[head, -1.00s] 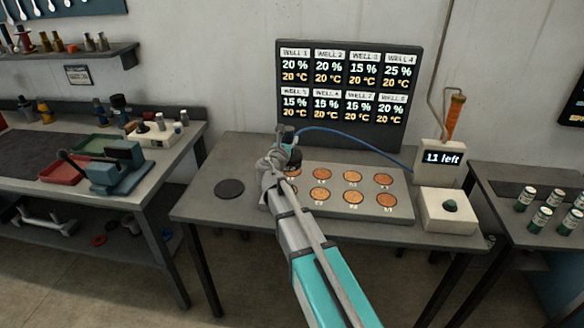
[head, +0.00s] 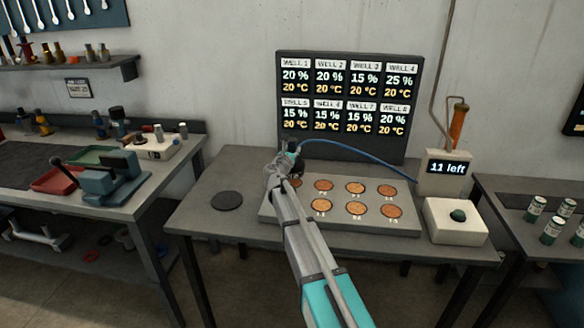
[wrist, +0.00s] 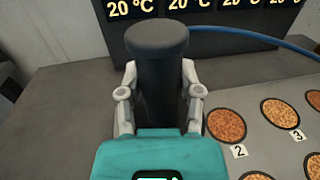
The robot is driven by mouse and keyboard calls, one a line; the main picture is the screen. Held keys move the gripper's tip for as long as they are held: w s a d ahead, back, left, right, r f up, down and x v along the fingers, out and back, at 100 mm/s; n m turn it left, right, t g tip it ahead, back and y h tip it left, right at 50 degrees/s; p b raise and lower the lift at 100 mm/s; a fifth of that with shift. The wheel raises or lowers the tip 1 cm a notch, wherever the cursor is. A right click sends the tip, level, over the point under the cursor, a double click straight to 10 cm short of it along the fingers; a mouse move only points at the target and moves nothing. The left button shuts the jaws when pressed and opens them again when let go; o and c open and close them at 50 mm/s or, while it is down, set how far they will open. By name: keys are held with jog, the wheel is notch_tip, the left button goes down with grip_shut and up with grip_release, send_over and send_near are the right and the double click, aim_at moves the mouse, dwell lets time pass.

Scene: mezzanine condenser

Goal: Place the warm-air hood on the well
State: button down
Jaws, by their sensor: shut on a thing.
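The warm-air hood is a dark upright cylinder (wrist: 157,65) in the wrist view, with a blue hose beside it. My gripper (head: 285,165) is shut on it, one finger on each side in the wrist view (wrist: 160,105). The hood is at the left end of the back row of wells, left of well 2 (wrist: 226,125). The hood and gripper hide most of the well there, and the hood's lower end is hidden, so I cannot tell if it touches the panel. Several copper-coloured wells show on the grey panel (head: 290,232).
A readings board (head: 349,105) stands behind the panel. A black disc (head: 227,201) lies left of the panel. The blue hose (head: 365,152) arcs behind the wells.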

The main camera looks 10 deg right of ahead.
jog(key=shift+w+d+f+b, duration=0.2)
jog(key=shift+w+f+b, duration=0.45)
jog(key=shift+w+f, duration=0.25)
jog(key=shift+f, duration=0.15)
jog(key=shift+w+d+f+b, duration=0.1)
jog(key=shift+w+f+b, duration=0.2)
jog(key=shift+f+b, duration=1.6)
jog(key=shift+b, duration=0.1)
jog(key=shift+f, duration=0.1)
jog(key=shift+c, duration=1.3)
grip_release()
